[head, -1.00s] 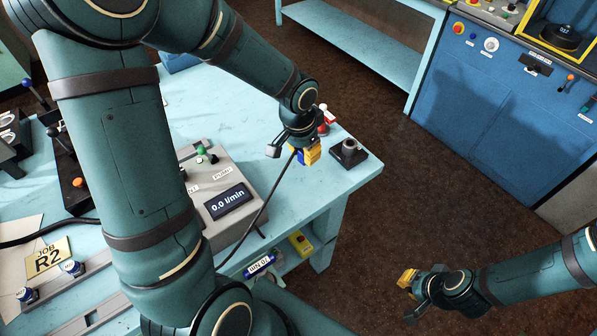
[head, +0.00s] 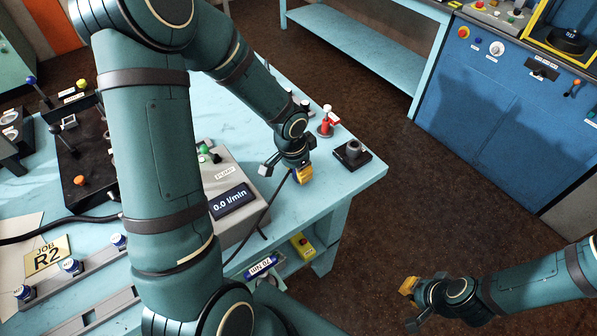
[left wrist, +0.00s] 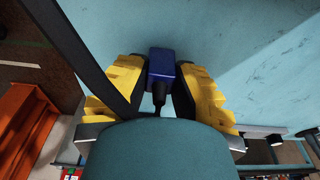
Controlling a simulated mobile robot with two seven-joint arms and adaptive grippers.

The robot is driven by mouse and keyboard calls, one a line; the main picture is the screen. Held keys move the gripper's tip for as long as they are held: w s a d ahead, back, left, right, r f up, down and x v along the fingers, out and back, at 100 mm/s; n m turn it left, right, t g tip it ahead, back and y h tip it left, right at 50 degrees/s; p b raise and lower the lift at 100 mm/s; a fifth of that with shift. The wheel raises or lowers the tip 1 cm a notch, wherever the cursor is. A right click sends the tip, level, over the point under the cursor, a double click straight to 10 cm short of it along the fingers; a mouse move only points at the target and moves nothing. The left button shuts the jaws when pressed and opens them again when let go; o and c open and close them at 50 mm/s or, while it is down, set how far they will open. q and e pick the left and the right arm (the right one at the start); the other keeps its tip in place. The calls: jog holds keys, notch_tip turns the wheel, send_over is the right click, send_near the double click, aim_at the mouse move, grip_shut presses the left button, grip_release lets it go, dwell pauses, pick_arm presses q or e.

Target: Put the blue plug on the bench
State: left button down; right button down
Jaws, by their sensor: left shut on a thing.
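My left gripper (head: 303,174) is over the right part of the light blue bench (head: 338,186), between the pump box and the black stand. In the left wrist view its yellow fingers (left wrist: 163,88) are shut on the blue plug (left wrist: 161,65), with a dark hose end behind the plug. The bench surface fills the background there. I cannot tell whether the plug touches the bench. In the head view the plug is mostly hidden by the fingers. My right gripper (head: 408,286) is over the floor, away from the bench; its finger gap is not clear.
A grey pump box (head: 225,190) reading 0.0 l/min stands left of my left gripper. A black stand (head: 352,153) is near the bench's right edge, with a red item (head: 326,126) behind it. A black hose (head: 262,218) runs past the box.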

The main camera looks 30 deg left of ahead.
pick_arm(q)
jog(key=shift+f, duration=0.25)
jog(key=c, duration=1.2)
grip_release()
jog(key=shift+f, duration=0.1)
jog(key=shift+o, duration=1.4)
jog(key=shift+r, duration=0.45)
notch_tip(320, 180, up, 11)
jog(key=s+p, duration=0.1)
jog(key=p, duration=0.1)
jog(key=shift+s+a+r+p, duration=0.2)
jog(key=shift+s+a+p, duration=0.15)
